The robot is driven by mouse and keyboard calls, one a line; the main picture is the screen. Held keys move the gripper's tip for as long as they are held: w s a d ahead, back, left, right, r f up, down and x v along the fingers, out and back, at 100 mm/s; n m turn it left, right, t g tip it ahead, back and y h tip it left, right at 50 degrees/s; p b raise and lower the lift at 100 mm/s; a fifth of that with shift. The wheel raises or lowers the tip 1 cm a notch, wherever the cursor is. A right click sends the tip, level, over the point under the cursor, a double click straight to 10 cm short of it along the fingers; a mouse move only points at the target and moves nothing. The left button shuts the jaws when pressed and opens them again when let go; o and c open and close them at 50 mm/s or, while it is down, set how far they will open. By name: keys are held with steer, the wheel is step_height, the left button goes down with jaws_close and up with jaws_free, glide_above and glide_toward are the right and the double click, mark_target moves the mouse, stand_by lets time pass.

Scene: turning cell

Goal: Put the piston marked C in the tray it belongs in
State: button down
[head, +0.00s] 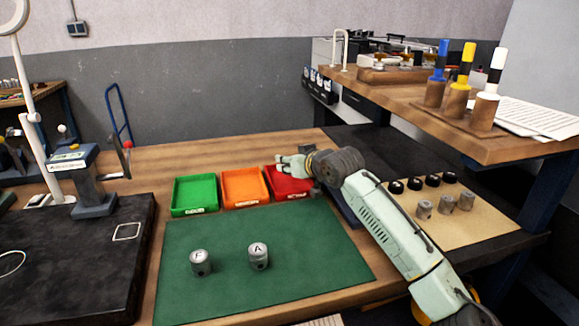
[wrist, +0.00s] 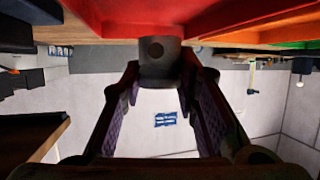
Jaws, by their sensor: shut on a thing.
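My gripper (head: 283,164) is over the red tray (head: 296,193), the rightmost of three trays at the back of the bench. In the wrist view my gripper (wrist: 160,78) is shut on a grey piston (wrist: 158,52), held between the fingertips beside the red tray (wrist: 235,16). I cannot tell whether the piston touches the tray. No letter shows on it, and I cannot make it out in the head view. The orange tray (head: 241,203) and green tray (head: 193,209) stand to the left and look empty.
Two grey pistons, marked F (head: 200,262) and A (head: 258,255), stand on the green mat (head: 300,285). Several grey and black parts stand on a beige board (head: 490,225) at the right. A raised shelf (head: 470,140) with coloured-handled tools is behind it.

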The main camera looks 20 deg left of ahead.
steer(key=shift+f+p, duration=0.35)
steer(key=shift+f, duration=0.95)
steer(key=shift+f, duration=0.1)
steer(key=shift+f, duration=0.15)
steer(key=c, duration=1.2)
jaws_free()
steer(key=shift+c, duration=0.2)
steer(key=shift+r, duration=0.2)
steer(key=b+v, duration=0.3)
steer(key=v, duration=0.9)
steer(key=shift+r+b, duration=0.15)
steer(key=shift+b, duration=0.15)
